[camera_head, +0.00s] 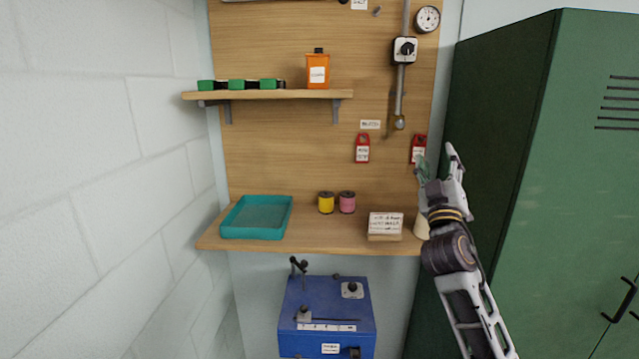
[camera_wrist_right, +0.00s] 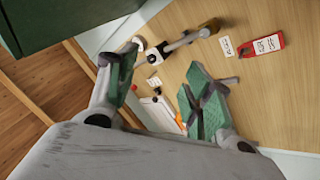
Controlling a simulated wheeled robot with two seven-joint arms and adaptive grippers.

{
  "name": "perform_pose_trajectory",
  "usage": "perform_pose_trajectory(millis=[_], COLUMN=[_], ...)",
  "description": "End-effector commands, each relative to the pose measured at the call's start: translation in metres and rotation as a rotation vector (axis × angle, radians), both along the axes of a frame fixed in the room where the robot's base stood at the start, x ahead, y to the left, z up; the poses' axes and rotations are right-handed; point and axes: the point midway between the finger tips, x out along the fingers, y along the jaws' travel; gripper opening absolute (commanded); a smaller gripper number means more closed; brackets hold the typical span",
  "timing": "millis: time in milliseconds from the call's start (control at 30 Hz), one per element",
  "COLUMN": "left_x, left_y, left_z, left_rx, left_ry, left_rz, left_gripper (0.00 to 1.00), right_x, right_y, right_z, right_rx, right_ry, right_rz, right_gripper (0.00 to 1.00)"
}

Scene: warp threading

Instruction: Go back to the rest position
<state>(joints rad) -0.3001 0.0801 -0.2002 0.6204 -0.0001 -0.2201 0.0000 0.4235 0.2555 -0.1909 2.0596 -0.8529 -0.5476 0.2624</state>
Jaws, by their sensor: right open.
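My right gripper (camera_head: 438,162) is raised at the right of the wooden board, in front of the edge of the green locker. Its fingers point up, and they stand apart with nothing between them. In the right wrist view the gripper (camera_wrist_right: 160,88) is also open and empty, with green pads on both fingers. My left gripper is not in view. A yellow spool (camera_head: 326,203) and a pink spool (camera_head: 347,203) stand side by side on the lower shelf (camera_head: 310,235), well left of the right gripper.
A teal tray (camera_head: 257,233) and a card on a block (camera_head: 384,225) are on the lower shelf. A cream object (camera_head: 421,229) stands close behind my right arm. A blue machine (camera_head: 325,310) is below. The green locker (camera_head: 550,150) fills the right side.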

Motion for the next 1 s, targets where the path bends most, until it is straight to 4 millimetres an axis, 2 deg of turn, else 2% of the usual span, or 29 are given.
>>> perform_pose_trajectory(millis=[33, 267, 567, 767, 1000], left_x=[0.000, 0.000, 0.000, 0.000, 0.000], left_y=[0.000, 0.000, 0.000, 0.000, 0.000], left_z=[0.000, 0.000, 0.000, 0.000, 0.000], left_rx=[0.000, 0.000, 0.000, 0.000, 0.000], left_ry=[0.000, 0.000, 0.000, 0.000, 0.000], left_rz=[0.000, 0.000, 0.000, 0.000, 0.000], left_gripper=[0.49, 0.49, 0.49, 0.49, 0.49], right_x=[0.000, -0.005, -0.026, -0.052, -0.093], right_y=[-0.002, -0.012, -0.018, -0.017, -0.011], right_z=[-0.017, -0.094, -0.196, -0.263, -0.338], right_rx=[0.026, 0.146, 0.285, 0.368, 0.457], right_ry=[0.038, 0.217, 0.466, 0.642, 0.860], right_rz=[-0.001, -0.012, -0.028, -0.039, -0.048], right_gripper=[0.51, 0.51, 0.51, 0.51, 0.51])
